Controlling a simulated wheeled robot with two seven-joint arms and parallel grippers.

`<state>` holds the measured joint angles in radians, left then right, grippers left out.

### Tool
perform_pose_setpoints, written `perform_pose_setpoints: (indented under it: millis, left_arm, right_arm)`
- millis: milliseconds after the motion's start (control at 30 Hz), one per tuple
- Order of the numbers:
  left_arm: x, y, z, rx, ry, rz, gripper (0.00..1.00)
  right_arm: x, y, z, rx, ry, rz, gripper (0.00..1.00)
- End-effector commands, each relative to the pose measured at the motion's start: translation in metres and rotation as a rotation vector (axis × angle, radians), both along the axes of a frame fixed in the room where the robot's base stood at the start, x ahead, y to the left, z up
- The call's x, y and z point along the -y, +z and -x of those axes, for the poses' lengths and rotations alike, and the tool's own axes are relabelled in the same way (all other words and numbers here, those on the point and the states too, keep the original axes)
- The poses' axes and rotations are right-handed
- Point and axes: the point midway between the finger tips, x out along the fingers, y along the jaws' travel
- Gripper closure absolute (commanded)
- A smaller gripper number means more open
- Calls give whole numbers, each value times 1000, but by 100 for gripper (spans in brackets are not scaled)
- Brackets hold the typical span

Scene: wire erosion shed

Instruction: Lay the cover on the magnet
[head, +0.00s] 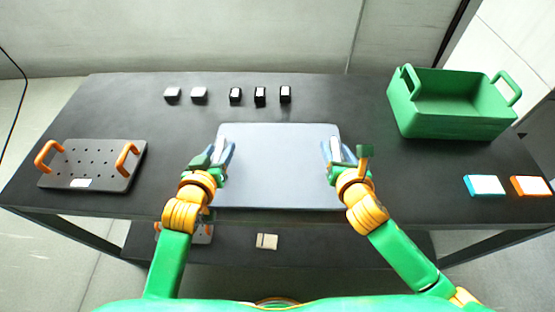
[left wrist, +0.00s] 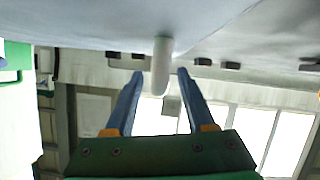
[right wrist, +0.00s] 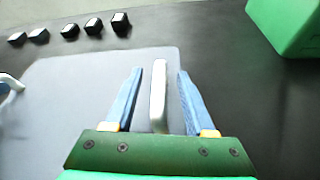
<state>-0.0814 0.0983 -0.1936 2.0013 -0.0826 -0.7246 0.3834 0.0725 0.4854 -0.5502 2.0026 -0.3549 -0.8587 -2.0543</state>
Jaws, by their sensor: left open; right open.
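A flat grey-blue plate (head: 280,170), which looks like the cover, lies in the middle of the dark table, with a pale upright handle near each side. My left gripper (head: 222,152) is open with its fingers on either side of the left handle, which also shows in the left wrist view (left wrist: 161,62). My right gripper (head: 336,150) is open around the right handle, seen between the fingers in the right wrist view (right wrist: 158,95). I see gaps beside both handles. No magnet is plainly identifiable; anything under the plate is hidden.
A dark perforated plate (head: 103,152) with orange handles lies at the left. Several small pale and black blocks (head: 260,96) stand in a row behind. A green bin (head: 455,122) stands back right, blue (head: 484,185) and orange (head: 530,186) items in front. A lower shelf (head: 320,247) runs below.

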Motion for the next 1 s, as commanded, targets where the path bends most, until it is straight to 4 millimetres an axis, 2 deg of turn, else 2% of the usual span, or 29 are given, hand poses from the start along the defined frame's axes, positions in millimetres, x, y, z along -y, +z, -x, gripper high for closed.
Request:
perform_pose_setpoints:
  millis: [300,367,500,533,1000]
  left_arm:
    - [1,-1,-4,0,0,0,45]
    - [1,-2,-4,0,0,0,59]
    - [1,-1,-3,0,0,0,97]
    - [0,-1,-3,0,0,0,100]
    - [0,-2,-3,0,0,-1,100]
  right_arm:
    - [0,-2,-4,0,0,0,45]
    - [0,-2,-3,0,0,0,59]
    - [0,-2,-3,0,0,0,96]
    - [0,-2,-3,0,0,0,100]
    - [0,-1,-3,0,0,0,100]
